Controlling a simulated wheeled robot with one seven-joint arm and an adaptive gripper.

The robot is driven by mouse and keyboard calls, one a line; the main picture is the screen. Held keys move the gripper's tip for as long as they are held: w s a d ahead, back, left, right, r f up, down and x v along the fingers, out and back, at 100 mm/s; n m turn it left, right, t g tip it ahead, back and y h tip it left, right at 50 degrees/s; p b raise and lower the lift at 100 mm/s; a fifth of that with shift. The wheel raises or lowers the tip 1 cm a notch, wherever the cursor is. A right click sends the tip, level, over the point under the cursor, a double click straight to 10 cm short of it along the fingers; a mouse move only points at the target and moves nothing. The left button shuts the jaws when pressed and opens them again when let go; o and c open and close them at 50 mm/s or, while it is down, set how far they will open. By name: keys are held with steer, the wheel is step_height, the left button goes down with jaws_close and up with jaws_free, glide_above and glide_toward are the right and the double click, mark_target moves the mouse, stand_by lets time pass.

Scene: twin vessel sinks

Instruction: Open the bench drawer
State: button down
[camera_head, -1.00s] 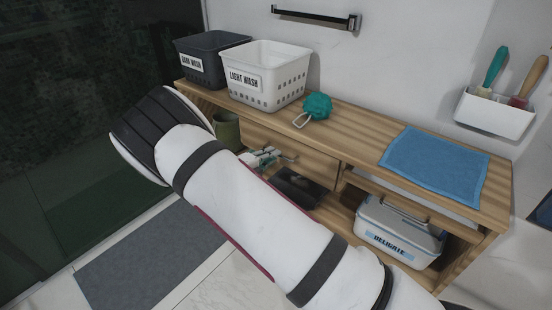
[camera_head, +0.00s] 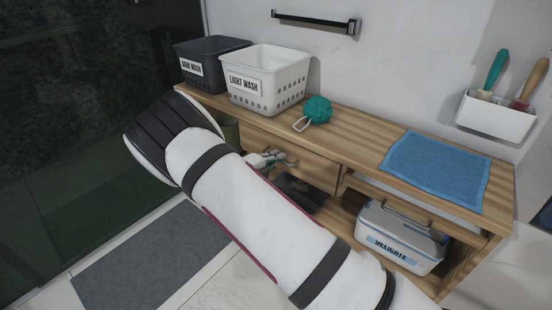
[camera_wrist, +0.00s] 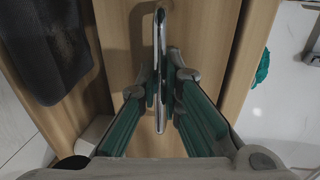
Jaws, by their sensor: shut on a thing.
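The wooden bench (camera_head: 350,135) stands against the wall with a drawer under its top. The drawer front (camera_head: 318,170) is wood and appears closed, level with the bench frame; part of it is hidden by my arm. My gripper (camera_head: 268,160) is at the drawer front. In the wrist view, my gripper (camera_wrist: 163,88) has its teal-padded fingers closed on both sides of a slim metal handle (camera_wrist: 160,35). The wooden drawer front (camera_wrist: 122,40) shows behind the handle.
On the bench are a dark basket (camera_head: 190,68), a white basket (camera_head: 270,100), a teal puff (camera_head: 318,109) and a blue towel (camera_head: 436,170). A grey mat (camera_head: 150,255) lies on the floor before the bench.

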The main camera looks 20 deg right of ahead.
steer(key=f+p+v, duration=0.2)
steer(key=p+v, duration=0.1)
steer(key=v, duration=0.6)
steer(key=f+p+v, duration=0.2)
steer(key=p+v, duration=0.1)
steer(key=v, duration=0.6)
steer(key=shift+v, duration=0.8)
steer(key=shift+f, duration=0.1)
steer(key=c, duration=2)
jaws_free()
steer(key=v, duration=1.2)
